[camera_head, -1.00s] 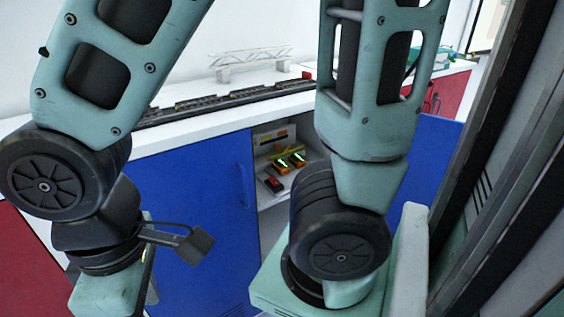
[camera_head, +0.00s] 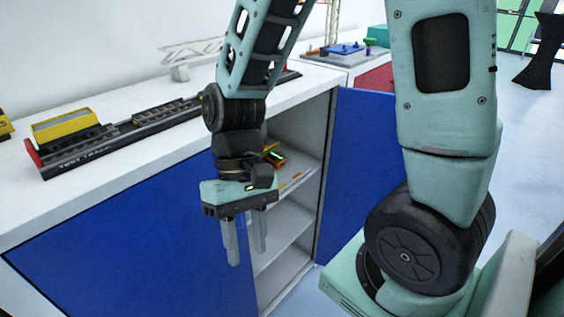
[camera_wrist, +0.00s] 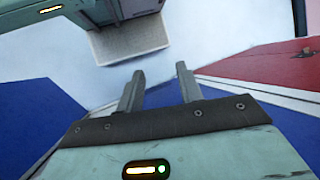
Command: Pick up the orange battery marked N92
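An orange battery (camera_head: 275,158) with a green light lies on the upper shelf of the open cabinet in the head view. It is partly hidden behind my arm, and its marking is too small to read. My gripper (camera_head: 245,248) points down in front of the cabinet, nearer to me and below the battery. Its two fingers are apart with nothing between them. The open fingers also show in the wrist view (camera_wrist: 160,73), where no battery is seen.
The cabinet shelf (camera_head: 302,178) is partly covered by my arm. A blue door (camera_head: 372,165) stands open at its right; another blue front (camera_head: 140,235) is at left. On the white counter (camera_head: 75,187) are a test track (camera_head: 100,150) and a yellow block (camera_head: 66,124).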

